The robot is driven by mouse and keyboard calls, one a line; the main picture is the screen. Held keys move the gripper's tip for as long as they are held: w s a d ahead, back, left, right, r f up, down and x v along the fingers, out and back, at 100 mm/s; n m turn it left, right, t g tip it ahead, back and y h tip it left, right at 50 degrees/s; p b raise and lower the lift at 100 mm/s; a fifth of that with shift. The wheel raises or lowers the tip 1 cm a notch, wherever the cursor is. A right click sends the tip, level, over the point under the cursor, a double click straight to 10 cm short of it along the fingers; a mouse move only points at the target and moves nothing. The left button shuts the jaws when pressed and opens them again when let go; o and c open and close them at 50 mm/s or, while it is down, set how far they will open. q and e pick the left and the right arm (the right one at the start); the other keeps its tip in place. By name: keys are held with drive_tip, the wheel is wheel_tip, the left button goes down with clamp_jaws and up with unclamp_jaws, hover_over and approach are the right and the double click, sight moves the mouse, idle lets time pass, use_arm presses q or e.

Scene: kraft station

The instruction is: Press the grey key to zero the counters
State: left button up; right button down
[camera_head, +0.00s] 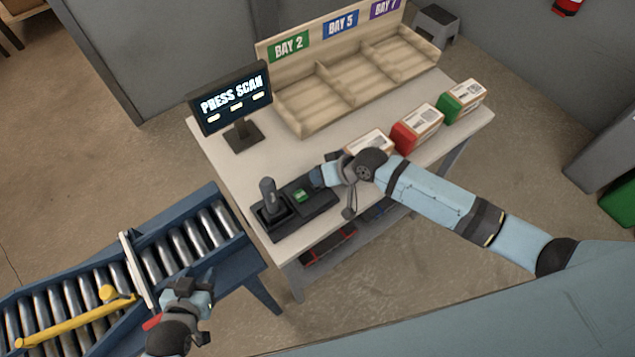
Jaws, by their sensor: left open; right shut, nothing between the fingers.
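A black key panel (322,204) lies on the front left of the table, with a green key (300,196) showing on it. I cannot make out a grey key; the right end of the panel is partly hidden by my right gripper. My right gripper (317,179) is shut and empty, low over the panel just right of the green key. I cannot tell whether it touches anything. The screen (231,97) behind reads "PRESS SCAN" above several small light marks. My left gripper (192,287) is open and empty beside the roller conveyor, away from the panel.
A handheld scanner (268,194) stands in a dark holder left of the green key. A wooden bay rack (352,80) stands at the back. Boxes with red (417,128) and green (461,101) sides, plus a partly hidden box (368,142), line the right side. The roller conveyor (222,260) is at left.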

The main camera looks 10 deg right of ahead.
use_arm(q)
drive_tip(key=shift+s+f, duration=0.35)
drive_tip(key=shift+s, duration=0.1)
use_arm(e)
drive_tip(key=shift+f, duration=0.3)
use_arm(q)
drive_tip(key=shift+w, duration=0.1)
use_arm(e)
drive_tip(key=shift+f, duration=0.2)
use_arm(q)
drive_tip(key=shift+w, duration=0.15)
drive_tip(key=shift+w+r, duration=0.15)
drive_tip(key=shift+w, duration=0.05)
drive_tip(key=shift+s+r+p, duration=0.3)
drive_tip(key=shift+r+p, duration=0.4)
drive_tip(key=shift+r, duration=0.1)
use_arm(e)
drive_tip(key=shift+r, duration=0.95)
use_arm(q)
drive_tip(key=shift+s, duration=0.1)
drive_tip(key=shift+s+f, duration=0.1)
drive_tip(key=shift+f, duration=0.05)
